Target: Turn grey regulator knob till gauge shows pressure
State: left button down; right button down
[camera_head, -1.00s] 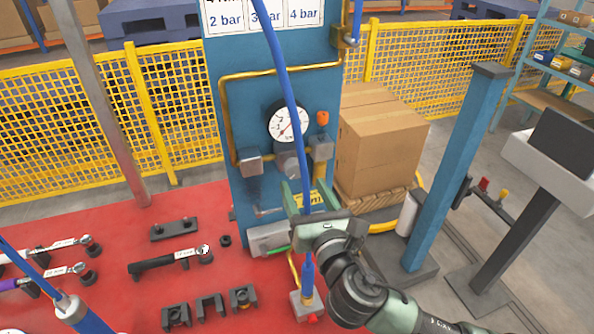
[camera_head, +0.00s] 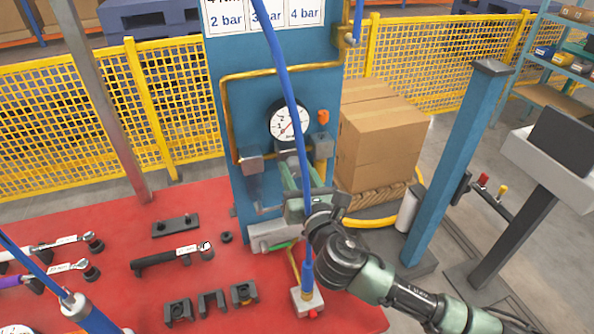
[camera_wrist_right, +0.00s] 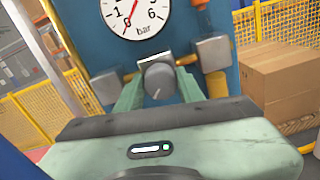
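The grey regulator knob (camera_wrist_right: 158,82) with a pale mark is on the blue panel, below the gauge, in the right wrist view. My right gripper (camera_wrist_right: 160,92) is open, its two green fingers on either side of the knob with gaps visible. In the head view the right gripper (camera_head: 290,176) is at the panel and largely hides the knob. The round white gauge (camera_head: 289,120) also shows in the wrist view (camera_wrist_right: 136,14), cut off at the top. Its red needle runs diagonally, its lower end near the 0. My left gripper is not in view.
A blue hose (camera_head: 291,95) hangs in front of the panel (camera_head: 245,110). Grey fittings and a copper-coloured pipe flank the knob. Cardboard boxes (camera_head: 380,140) stand right of the panel. Tools and black holders lie on the red table (camera_head: 120,225).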

jog(key=m, duration=0.3)
jog(key=shift+m, duration=0.4)
jog(key=m, duration=0.3)
jog(key=shift+m+p, duration=0.4)
jog(key=m, duration=0.4)
jog(key=shift+d+g, duration=0.1)
jog(key=shift+g, duration=0.2)
jog(key=m, duration=0.3)
jog(key=shift+f+m+p, duration=0.1)
jog(key=shift+m+p, duration=0.25)
jog(key=shift+m, duration=0.05)
jog(key=m, duration=0.5)
jog(key=shift+p, duration=0.3)
jog(key=m+p, duration=0.1)
jog(key=m, duration=0.4)
jog(key=shift+f+m+y, duration=0.15)
jog(key=shift+m+y, duration=0.15)
jog(key=shift+y, duration=0.1)
